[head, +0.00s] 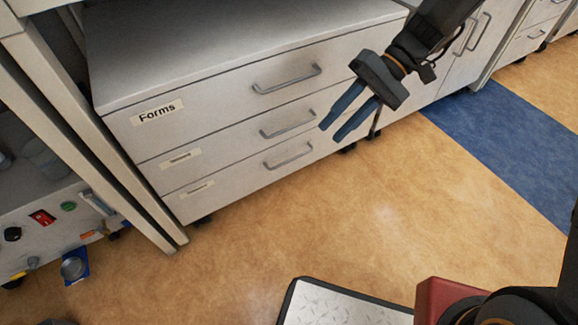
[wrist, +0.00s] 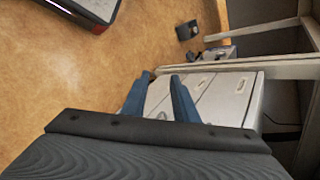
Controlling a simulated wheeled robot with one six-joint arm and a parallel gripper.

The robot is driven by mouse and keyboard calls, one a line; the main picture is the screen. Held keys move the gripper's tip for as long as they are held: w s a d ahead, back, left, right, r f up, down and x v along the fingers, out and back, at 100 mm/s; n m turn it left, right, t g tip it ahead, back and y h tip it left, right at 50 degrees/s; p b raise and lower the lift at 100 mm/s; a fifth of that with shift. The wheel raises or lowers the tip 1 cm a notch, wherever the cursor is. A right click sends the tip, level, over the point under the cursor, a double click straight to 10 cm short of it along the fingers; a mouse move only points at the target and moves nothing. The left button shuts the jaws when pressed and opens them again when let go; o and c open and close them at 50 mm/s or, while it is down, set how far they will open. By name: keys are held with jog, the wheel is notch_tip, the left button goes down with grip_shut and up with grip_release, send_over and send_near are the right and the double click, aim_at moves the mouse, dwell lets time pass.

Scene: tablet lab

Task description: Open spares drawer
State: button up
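A grey-white cabinet has three stacked drawers, all shut. The top drawer (head: 225,97) is labelled "Forms" and has a bar handle (head: 287,79). The middle drawer (head: 225,142) and the bottom drawer (head: 230,174) have small labels that I cannot read. Their handles are the middle handle (head: 288,126) and the bottom handle (head: 288,156). My gripper (head: 329,133) is open and empty, its blue fingers pointing down-left near the right end of the drawer fronts. In the wrist view the open fingers (wrist: 160,77) partly cover the drawer fronts (wrist: 215,97).
A bench leg (head: 105,145) stands left of the cabinet, beside a unit with coloured controls (head: 50,225). More cabinets (head: 535,40) stand at the right.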

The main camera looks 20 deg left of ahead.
jog(key=w+a+f+g+y+b, duration=0.1)
jog(key=w+a+f+y+b, duration=0.2)
jog(key=f, duration=0.5)
jog(key=w+a+f+y+b, duration=0.1)
jog(key=w+a+f+b, duration=0.15)
jog(key=w+f, duration=0.4)
jog(key=y+b, duration=0.5)
send_near(288, 161)
jog(key=x, duration=0.3)
jog(key=shift+m+t, duration=0.3)
jog(key=b+x, duration=0.2)
jog(key=x, duration=0.5)
jog(key=shift+s+f+b, duration=0.1)
jog(key=shift+f+b, duration=0.05)
jog(key=shift+b, duration=0.25)
grip_shut()
